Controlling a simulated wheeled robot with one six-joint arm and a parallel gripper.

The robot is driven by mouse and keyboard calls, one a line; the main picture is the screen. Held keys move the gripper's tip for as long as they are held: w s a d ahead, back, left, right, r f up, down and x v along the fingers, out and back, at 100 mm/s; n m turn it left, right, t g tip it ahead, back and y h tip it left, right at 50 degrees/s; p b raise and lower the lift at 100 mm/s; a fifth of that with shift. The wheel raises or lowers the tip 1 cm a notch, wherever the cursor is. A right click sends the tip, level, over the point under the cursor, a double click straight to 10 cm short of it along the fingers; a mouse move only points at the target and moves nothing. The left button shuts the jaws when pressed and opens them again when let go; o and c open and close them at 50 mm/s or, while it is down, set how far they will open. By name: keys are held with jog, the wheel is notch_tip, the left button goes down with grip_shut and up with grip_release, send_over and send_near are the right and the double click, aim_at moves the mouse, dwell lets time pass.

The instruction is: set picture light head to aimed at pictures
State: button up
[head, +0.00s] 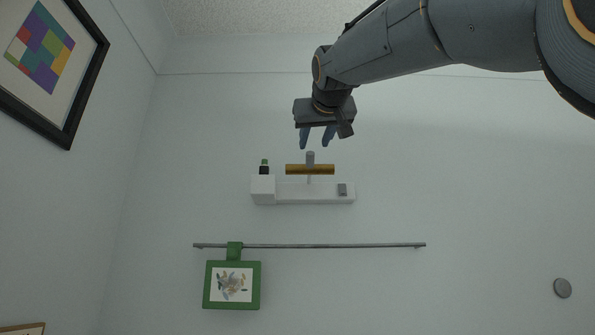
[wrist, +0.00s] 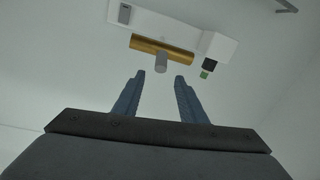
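The picture light head is a brass-coloured horizontal bar (head: 297,170) with a grey knob (head: 310,158) at its middle. It sits on a short stem above a white wall fixture (head: 315,193). My gripper (head: 317,146) is just above the knob in the head view, its two blue fingers apart with nothing between them. In the wrist view the brass bar (wrist: 176,50) and knob (wrist: 161,62) lie beyond my open fingertips (wrist: 160,75). I cannot tell the exact gap in depth. A green-framed picture (head: 207,290) hangs below the fixture.
A small black and green item (head: 264,169) stands on the fixture's left block. A black-framed colour-block picture (head: 72,122) hangs left. A grey disc (head: 562,288) is at right.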

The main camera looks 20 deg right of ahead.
aim_at(311, 151)
jog(key=shift+p+x, duration=1.95)
jog(key=shift+x, duration=1.85)
jog(key=shift+f, duration=0.1)
grip_shut()
